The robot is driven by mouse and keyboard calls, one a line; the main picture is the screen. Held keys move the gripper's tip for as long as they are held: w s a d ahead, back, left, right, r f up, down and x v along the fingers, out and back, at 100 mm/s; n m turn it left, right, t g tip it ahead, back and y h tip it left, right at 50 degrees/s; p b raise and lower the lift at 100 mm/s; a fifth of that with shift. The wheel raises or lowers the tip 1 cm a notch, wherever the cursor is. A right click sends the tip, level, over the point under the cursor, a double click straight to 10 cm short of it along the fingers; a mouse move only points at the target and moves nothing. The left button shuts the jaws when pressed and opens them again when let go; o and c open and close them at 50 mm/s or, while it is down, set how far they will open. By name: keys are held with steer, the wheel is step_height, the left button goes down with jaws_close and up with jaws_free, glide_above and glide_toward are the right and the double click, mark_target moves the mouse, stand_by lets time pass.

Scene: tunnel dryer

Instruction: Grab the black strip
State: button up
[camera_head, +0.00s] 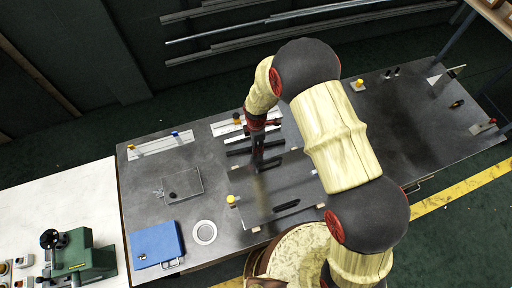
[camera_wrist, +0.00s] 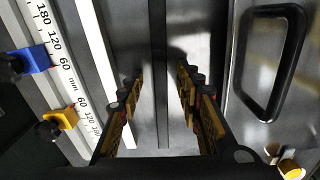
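A long, narrow dark strip (camera_wrist: 158,50) runs lengthwise between the fingers. Neither finger appears to touch it. The height between fingertips and strip is hard to tell.
A ruler (camera_wrist: 73,85) with blue (camera_wrist: 36,58) and yellow (camera_wrist: 62,119) sliders lies left of the fingers. A pale bar (camera_wrist: 93,50) runs beside it. A black handle (camera_wrist: 298,58) stands at right. A blue case (camera_head: 157,244) and white ring (camera_head: 204,232) lie front left.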

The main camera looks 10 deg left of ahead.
steer(key=shift+c, duration=0.2)
steer(key=c, duration=0.8)
jaws_close()
